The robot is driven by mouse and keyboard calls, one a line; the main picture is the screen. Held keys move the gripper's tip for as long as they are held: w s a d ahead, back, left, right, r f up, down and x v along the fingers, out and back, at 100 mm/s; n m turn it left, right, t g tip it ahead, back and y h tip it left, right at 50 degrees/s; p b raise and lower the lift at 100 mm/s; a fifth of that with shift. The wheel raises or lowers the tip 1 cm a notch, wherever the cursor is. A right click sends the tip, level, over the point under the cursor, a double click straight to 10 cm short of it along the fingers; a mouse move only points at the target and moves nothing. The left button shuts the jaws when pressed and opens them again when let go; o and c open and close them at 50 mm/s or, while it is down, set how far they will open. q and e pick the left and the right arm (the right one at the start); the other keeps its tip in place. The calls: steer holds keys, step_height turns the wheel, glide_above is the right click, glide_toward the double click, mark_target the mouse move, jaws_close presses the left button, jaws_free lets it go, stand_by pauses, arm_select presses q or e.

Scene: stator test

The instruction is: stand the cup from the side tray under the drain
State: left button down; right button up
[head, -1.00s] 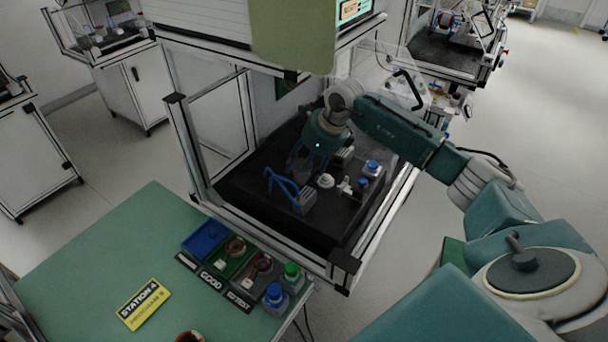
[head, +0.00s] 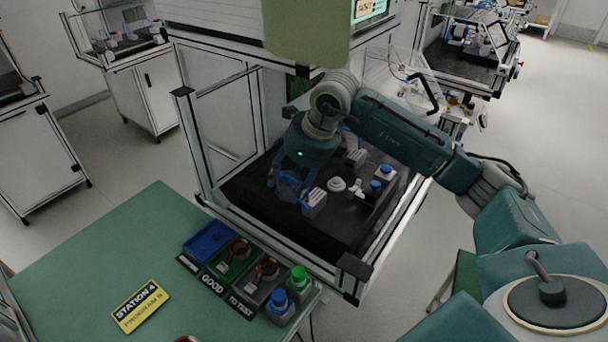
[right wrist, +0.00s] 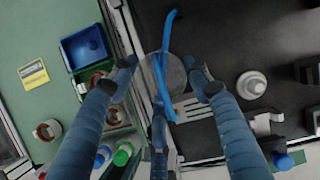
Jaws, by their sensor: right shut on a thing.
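A clear, see-through cup (right wrist: 174,76) sits between the blue fingers of my right gripper (right wrist: 165,82) in the right wrist view. In the head view my right gripper (head: 292,172) points down inside the machine bay, shut on the cup, which is mostly hidden by fingers and hoses. Blue drain hoses (right wrist: 166,42) cross over the cup in the right wrist view. They run to a grey ribbed block (head: 314,204) just right of the gripper. Whether the cup touches the black floor cannot be told. My left gripper is not in view.
A white round fitting (head: 337,184) and a dark tray with blue-capped bottles (head: 387,171) stand right of the gripper. Frame bars (head: 285,243) edge the bay in front. The green table (head: 90,260) holds blue, green and dark bins (head: 208,240).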

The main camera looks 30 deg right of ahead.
steer(key=s+a+b, duration=0.2)
steer(key=s+a, duration=0.1)
steer(key=a, duration=0.4)
steer(key=s+a+r+n+g, duration=0.1)
steer(key=s+n+g, duration=0.3)
steer(key=n, duration=1.1)
steer(key=s+a+r+n+g+h, duration=0.1)
steer(key=s+n+g, duration=0.3)
steer(key=s+n, duration=0.4)
steer(key=r+n, duration=0.1)
steer(key=n, duration=0.5)
steer(key=shift+s+n+g+h, duration=0.3)
steer(key=shift+s+n+g, duration=0.05)
steer(key=shift+n+g, duration=0.05)
